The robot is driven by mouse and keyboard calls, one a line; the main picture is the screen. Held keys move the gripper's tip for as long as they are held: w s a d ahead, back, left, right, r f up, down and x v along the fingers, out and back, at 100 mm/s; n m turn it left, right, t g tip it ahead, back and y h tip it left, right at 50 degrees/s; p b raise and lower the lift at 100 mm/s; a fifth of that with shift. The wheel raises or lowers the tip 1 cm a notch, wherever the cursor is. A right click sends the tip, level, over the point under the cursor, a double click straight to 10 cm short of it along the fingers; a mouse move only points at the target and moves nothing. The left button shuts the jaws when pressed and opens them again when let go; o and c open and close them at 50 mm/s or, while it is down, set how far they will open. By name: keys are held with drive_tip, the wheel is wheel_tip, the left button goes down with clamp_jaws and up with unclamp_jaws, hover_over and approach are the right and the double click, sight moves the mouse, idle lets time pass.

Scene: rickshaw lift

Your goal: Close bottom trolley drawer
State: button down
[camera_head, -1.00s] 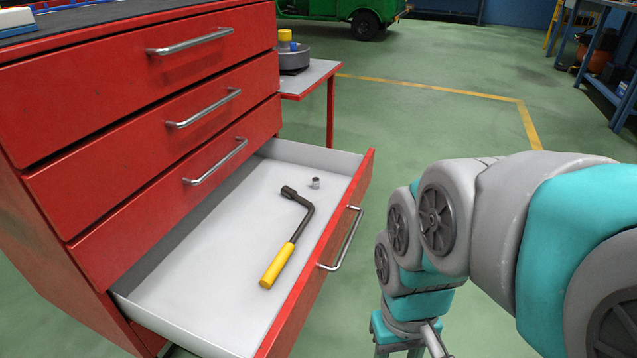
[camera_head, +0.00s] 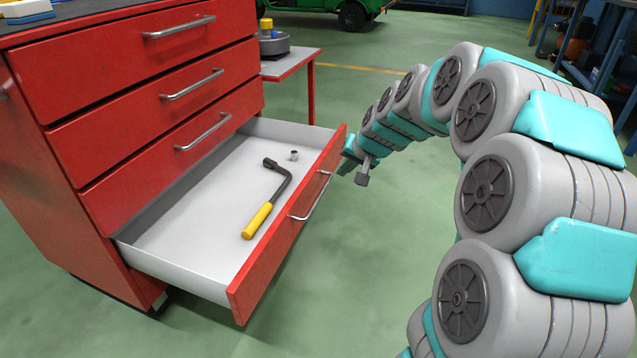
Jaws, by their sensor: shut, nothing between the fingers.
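The red trolley (camera_head: 150,115) stands at the left. Its bottom drawer (camera_head: 205,235) is pulled far out, with a grey-white inside and a red front carrying a metal bar handle (camera_head: 312,197). A yellow-handled wrench (camera_head: 262,218) and a small metal socket (camera_head: 294,155) lie in the drawer. The three drawers above are closed. My gripper (camera_head: 350,160) is shut and empty, small in the picture, just to the right of the far end of the drawer front. I cannot tell whether it touches the front; its fingertips are hard to make out.
A side table (camera_head: 290,64) with a grey round tray (camera_head: 274,45) stands behind the trolley. A green vehicle (camera_head: 330,8) is at the back, and a blue rack (camera_head: 600,60) at the far right. The green floor before the drawer is clear.

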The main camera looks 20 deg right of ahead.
drive_tip(key=b, duration=0.1)
approach(311, 185)
wheel_tip(311, 185, down, 3)
drive_tip(key=d, duration=0.2)
drive_tip(key=shift+w+a+f, duration=0.25)
drive_tip(key=shift+w+a, duration=0.65)
drive_tip(key=shift+a, duration=0.05)
drive_tip(key=shift+w+a, duration=0.35)
drive_tip(key=shift+a, duration=0.15)
